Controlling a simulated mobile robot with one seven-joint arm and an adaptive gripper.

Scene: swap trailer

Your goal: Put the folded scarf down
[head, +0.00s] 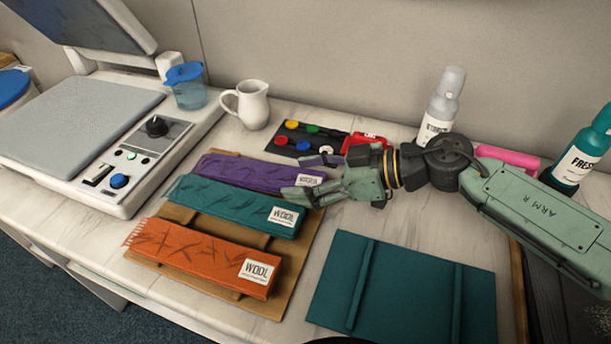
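Three folded scarves labelled wool, purple (250,174), teal (235,205) and orange (195,255), lie side by side in the head view. The orange and teal ones rest on a brown ribbed board (283,262). The purple one is at the back; whether it touches the board is unclear. My gripper (309,178) is at the right end of the purple scarf, one finger on each side of its label. Whether the fingers press on it cannot be told. A dark teal board (405,290) with two raised ribs lies bare at front right.
A white press-like machine (85,140) stands at left. A blue-lidded cup (188,88), a white jug (250,103) and a black tray (300,138) with coloured discs are behind. A grey-capped bottle (440,110) and a teal bottle (582,155) stand at back right.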

